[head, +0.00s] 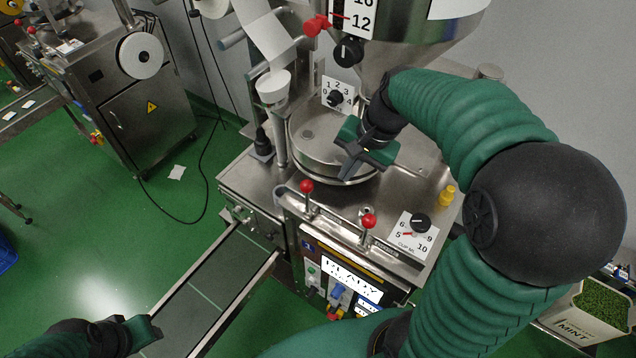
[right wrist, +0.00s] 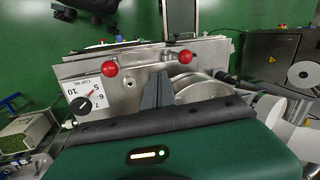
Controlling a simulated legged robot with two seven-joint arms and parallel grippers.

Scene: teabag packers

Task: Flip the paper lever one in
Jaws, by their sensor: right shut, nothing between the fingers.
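The left red lever (head: 306,186) also shows in the right wrist view (right wrist: 185,57). The right red lever (head: 369,221), beside the cup dial, shows there too (right wrist: 109,68). I cannot read which one is the paper lever. My right gripper (head: 349,171) is shut and empty above the machine top, behind the levers and apart from both; its fingers show in the right wrist view (right wrist: 157,90). My left gripper (head: 148,330) is low at left; its jaws are unclear.
A cup dial (head: 420,223) sits right of the levers, with a yellow fitting (head: 447,195) behind it. A round steel turntable (head: 320,150) lies near my right gripper. A conveyor (head: 205,292) runs from the machine's front. A mint crate (head: 590,315) stands at right.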

